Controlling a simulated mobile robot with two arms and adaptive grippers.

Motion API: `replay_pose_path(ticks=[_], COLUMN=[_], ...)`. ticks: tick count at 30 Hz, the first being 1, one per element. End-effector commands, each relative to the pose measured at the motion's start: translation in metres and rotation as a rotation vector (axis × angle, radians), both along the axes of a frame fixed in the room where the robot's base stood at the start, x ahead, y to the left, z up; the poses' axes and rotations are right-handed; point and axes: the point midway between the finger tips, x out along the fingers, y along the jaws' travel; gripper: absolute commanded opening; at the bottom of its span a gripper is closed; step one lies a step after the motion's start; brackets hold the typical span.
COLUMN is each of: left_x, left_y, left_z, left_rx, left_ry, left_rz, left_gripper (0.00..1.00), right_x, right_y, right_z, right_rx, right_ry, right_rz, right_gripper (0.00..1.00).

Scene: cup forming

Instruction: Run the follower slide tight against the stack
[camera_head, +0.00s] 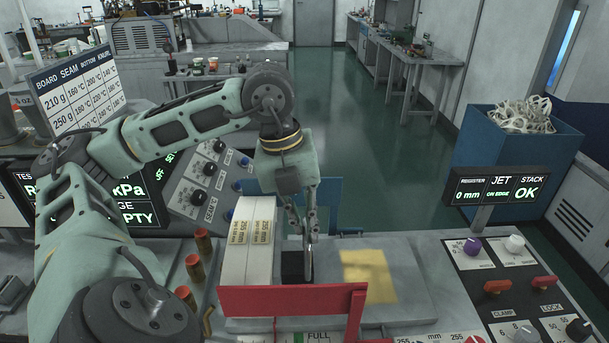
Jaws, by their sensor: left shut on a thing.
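A dark block (292,266), which looks like the follower slide, stands at the right of the stack. Any gap between them is too small to tell. My left gripper (309,268) reaches down from above and is shut on the dark block at its right side. The fingertips partly cover the block, and the red front rail (290,300) hides its lower part. My right gripper is not in view.
A yellow square (368,275) lies on the bare grey bed right of the gripper. A blue plate (328,195) stands behind. Brown cylinders (203,241) stand at left. The right display (497,188) reads register 0 mm, jet on edge, stack OK. Red-handled controls (498,286) sit at right.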

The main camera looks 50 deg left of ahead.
Motion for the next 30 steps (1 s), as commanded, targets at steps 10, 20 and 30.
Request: replay_pose_path(ticks=[10,20,30], left_x=[-0.002,-0.001,-0.001], left_y=[0.001,0.001,0.001], left_z=[0.0,0.0,0.006], left_rx=[0.003,0.003,0.0], left_ry=[0.006,0.004,0.0], left_rz=[-0.001,-0.001,0.0], left_gripper=[0.0,0.28,0.28], right_x=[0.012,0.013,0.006], right_y=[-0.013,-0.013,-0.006], right_z=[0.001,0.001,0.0], right_rx=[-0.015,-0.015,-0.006], right_ry=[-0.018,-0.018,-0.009], right_rz=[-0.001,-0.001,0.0], right_gripper=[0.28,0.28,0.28])
